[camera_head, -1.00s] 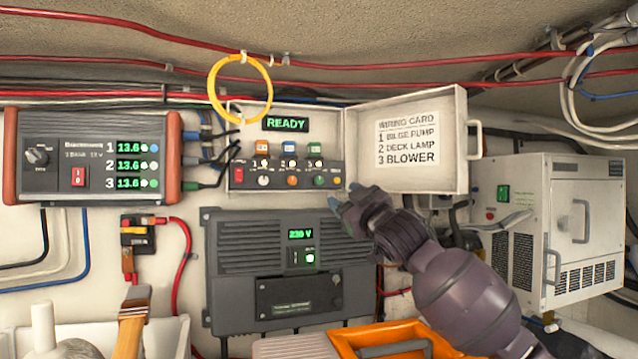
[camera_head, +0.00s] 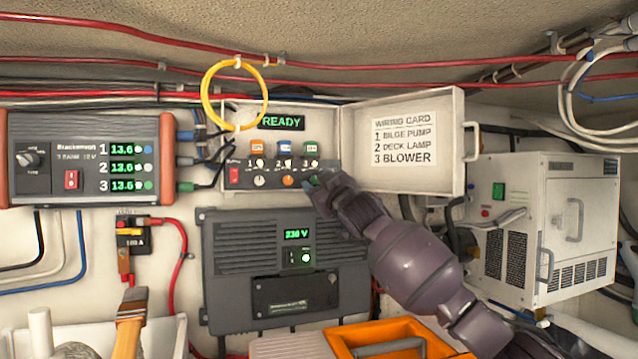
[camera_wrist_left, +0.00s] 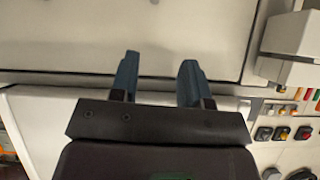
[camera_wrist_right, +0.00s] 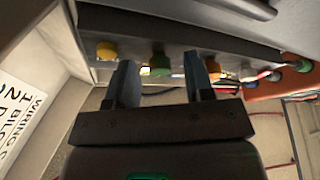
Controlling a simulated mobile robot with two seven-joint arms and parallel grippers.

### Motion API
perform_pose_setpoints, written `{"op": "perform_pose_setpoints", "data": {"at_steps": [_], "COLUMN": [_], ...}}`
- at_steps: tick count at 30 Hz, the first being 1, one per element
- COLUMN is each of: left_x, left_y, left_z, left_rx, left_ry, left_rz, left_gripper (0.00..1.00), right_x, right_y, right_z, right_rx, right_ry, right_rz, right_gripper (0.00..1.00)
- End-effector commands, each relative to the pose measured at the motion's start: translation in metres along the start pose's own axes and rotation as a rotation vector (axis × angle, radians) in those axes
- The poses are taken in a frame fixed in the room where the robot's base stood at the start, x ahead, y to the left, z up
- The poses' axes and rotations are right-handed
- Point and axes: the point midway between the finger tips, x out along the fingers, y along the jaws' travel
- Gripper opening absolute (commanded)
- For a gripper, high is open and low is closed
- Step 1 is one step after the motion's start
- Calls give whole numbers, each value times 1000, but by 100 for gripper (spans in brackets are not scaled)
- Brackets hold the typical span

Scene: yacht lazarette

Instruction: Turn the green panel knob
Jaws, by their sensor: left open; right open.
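The open panel box (camera_head: 230,140) on the wall has a READY display and a row of small knobs along its lower edge. My right gripper (camera_head: 316,186) is at the right end of that row and covers the green knob in the head view. In the right wrist view the green knob (camera_wrist_right: 160,64) shows ahead between the open fingers of the right gripper (camera_wrist_right: 160,82); contact cannot be told.
The box's open lid with the wiring card (camera_head: 404,140) stands right of the knobs, above my right arm. A grey 230 V unit (camera_head: 285,255) is below. A yellow ring (camera_head: 204,95) hangs at the box's upper left. An orange bin (camera_head: 400,330) is below my arm.

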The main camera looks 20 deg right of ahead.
Motion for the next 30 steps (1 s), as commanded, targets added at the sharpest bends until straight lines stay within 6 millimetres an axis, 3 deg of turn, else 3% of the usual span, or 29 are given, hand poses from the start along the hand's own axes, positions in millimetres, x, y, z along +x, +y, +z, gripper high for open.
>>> {"op": "perform_pose_setpoints", "data": {"at_steps": [4, 14, 23, 30], "left_x": [0, -1, -1, -1], "left_y": [0, 0, 0, 0], "left_z": [0, -1, -1, -1], "left_rx": [0, -1, -1, -1], "left_ry": [1, 3, 3, 3], "left_rz": [0, -1, -1, -1], "left_gripper": [43, 43, 43, 43], "right_x": [0, 0, 0, 0], "right_y": [0, 0, 2, 4], "right_z": [0, 0, 0, -1], "right_rx": [0, 0, -39, -170], "right_ry": [0, 0, 0, 0], "right_rz": [0, 0, -14, -67], "right_gripper": [48, 0, 0, 0]}}
